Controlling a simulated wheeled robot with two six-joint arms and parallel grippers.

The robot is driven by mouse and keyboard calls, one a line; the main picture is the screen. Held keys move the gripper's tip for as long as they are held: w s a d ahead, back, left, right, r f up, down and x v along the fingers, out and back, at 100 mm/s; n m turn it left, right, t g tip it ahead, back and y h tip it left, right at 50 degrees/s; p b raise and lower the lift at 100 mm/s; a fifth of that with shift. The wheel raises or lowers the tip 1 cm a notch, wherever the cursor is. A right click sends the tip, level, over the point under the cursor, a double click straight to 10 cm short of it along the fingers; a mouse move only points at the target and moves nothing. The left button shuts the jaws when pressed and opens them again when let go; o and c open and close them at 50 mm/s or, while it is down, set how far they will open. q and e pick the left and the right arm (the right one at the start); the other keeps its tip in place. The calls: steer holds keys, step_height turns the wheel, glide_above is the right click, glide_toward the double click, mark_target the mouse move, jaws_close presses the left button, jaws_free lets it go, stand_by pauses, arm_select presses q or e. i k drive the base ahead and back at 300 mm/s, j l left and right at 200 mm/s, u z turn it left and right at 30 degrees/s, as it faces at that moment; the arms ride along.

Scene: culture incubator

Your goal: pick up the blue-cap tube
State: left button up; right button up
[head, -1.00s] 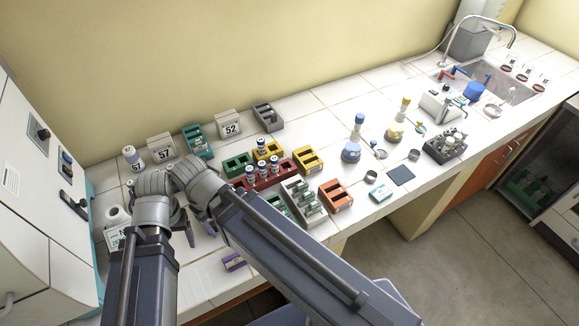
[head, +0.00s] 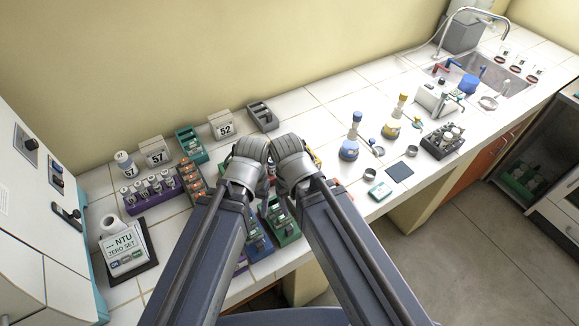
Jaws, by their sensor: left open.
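My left gripper (head: 252,158) and my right gripper (head: 288,155) are side by side over the middle of the bench, very close together or touching. My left gripper is open; its fingertips point away and are hidden behind the wrist. The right gripper's fingers are also hidden. The grippers and arms cover most of the racks in the middle. A blue-cap tube cannot be singled out in this view. A purple rack (head: 150,201) at the left holds several small tubes with pale tops.
An orange rack (head: 192,182) and a teal rack (head: 191,145) stand left of the grippers. Green rack (head: 281,223) shows between my arms. An NTU meter (head: 123,247) is at the left front. Flasks (head: 349,148) and a sink (head: 497,78) lie to the right.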

mark_target(271, 166)
steer(key=l+u, duration=0.15)
steer(key=u, duration=0.3)
steer(key=k+l+u, duration=0.1)
steer(key=u, duration=0.35)
steer(key=k+l+u, duration=0.1)
steer(key=u, duration=0.3)
steer(key=k+j, duration=0.05)
steer(key=k, duration=0.05)
